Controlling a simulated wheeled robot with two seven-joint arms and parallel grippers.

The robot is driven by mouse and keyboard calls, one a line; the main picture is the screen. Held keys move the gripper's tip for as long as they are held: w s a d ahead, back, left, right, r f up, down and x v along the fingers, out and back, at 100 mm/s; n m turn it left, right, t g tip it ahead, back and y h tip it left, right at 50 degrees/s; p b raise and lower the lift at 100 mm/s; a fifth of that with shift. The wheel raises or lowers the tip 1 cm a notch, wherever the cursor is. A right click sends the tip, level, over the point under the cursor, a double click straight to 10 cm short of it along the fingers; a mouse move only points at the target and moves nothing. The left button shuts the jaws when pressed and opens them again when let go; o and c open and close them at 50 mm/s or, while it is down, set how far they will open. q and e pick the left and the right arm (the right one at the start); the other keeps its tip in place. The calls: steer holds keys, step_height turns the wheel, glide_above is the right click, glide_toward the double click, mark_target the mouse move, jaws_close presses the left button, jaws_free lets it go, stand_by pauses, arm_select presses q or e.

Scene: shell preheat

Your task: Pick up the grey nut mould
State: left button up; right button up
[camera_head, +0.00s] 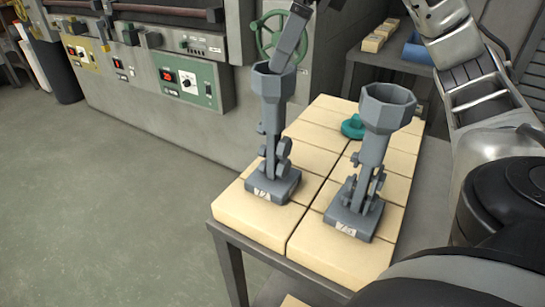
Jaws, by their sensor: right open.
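Two grey moulds with wide faceted cups on top stand upright on the pale brick-topped table (262,222). The left grey mould (272,125) has rounded lumps on its stem and a labelled square base. The right grey mould (374,140) looks similar, with thinner parts low on its stem; I cannot tell from the labels which is the nut mould. My right gripper (287,62) comes down from the top edge, open; one finger shows at the left mould's cup, its tip hidden by the rim. Contact is unclear. My left gripper is out of view.
A teal piece (352,127) lies on the bricks behind the right mould. A furnace panel (185,83) and green handwheel (268,35) stand behind. A back shelf holds bricks and a blue roll (416,51). Open floor (110,200) lies to the left.

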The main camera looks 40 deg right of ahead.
mark_target(269, 86)
steer(key=x, duration=0.2)
steer(key=shift+f+b, duration=0.25)
steer(key=shift+b, duration=0.05)
steer(key=x, duration=0.4)
steer(key=shift+s+a+f+b, duration=0.1)
steer(key=shift+f+b, duration=0.15)
steer(key=shift+b, duration=0.05)
steer(key=shift+a+f, duration=0.1)
steer(key=shift+f, duration=0.25)
steer(key=shift+r, duration=0.1)
steer(key=c, duration=1.7)
